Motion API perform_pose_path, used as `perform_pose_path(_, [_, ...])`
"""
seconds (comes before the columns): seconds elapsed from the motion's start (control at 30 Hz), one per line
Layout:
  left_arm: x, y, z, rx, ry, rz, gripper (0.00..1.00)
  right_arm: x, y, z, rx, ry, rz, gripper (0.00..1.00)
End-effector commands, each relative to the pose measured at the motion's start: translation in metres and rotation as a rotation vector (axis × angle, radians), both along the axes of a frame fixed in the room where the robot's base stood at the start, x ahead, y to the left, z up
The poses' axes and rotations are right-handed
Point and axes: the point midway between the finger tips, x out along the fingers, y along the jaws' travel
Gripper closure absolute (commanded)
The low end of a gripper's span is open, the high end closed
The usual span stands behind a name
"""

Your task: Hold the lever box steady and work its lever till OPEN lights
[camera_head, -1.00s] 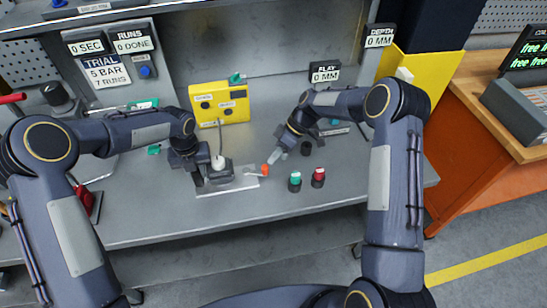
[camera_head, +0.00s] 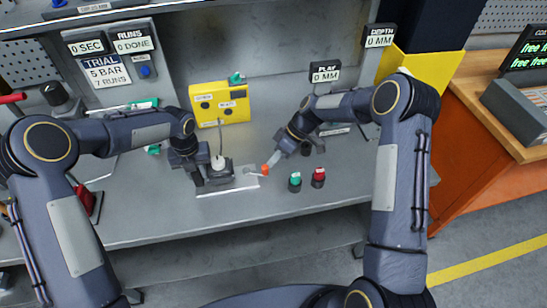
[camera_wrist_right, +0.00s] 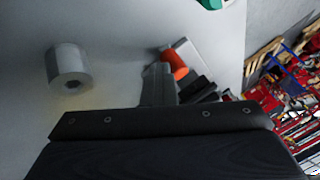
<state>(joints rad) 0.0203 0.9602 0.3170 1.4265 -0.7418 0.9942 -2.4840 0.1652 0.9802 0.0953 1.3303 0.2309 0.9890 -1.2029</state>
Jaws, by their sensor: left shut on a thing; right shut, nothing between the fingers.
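The lever box (camera_head: 219,170) is a small dark block with a white round top and a cable, on a silver plate (camera_head: 228,190) on the bench. My left gripper (camera_head: 204,179) is shut on the box from its left side. The lever sticks out to the right and ends in an orange tip (camera_head: 265,168). My right gripper (camera_head: 272,161) is shut and empty, its fingertips at the orange tip. The right wrist view shows the orange tip (camera_wrist_right: 174,64) just beyond the closed fingers (camera_wrist_right: 158,82); whether they touch, I cannot tell.
A yellow box (camera_head: 220,103) stands behind, its labels too small to read. A green-topped button (camera_head: 295,182) and a red-topped button (camera_head: 318,177) stand right of the lever. A grey cylinder (camera_wrist_right: 68,66) shows in the right wrist view. The front bench edge is clear.

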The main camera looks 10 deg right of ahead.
Motion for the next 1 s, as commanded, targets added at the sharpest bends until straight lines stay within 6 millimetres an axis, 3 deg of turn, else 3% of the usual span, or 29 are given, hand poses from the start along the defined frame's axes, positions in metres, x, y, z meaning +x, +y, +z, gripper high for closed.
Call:
perform_pose_path(0.27, [-0.001, 0.0, -0.002, 0.0, 0.004, 0.001, 1.0, -0.008, 0.001, -0.001, 0.001, 0.005, -0.057, 1.0])
perform_pose_path(0.57, [-0.001, 0.0, -0.002, 0.0, 0.003, 0.001, 1.0, -0.026, 0.006, -0.001, 0.002, 0.008, -0.248, 1.0])
perform_pose_path(0.77, [-0.001, 0.0, -0.002, 0.0, 0.004, 0.002, 1.0, -0.042, 0.014, -0.001, 0.003, 0.007, -0.452, 1.0])
perform_pose_path(1.0, [-0.001, 0.0, -0.002, 0.0, 0.004, 0.001, 1.0, -0.058, 0.028, 0.0, 0.002, 0.009, -0.877, 1.0])
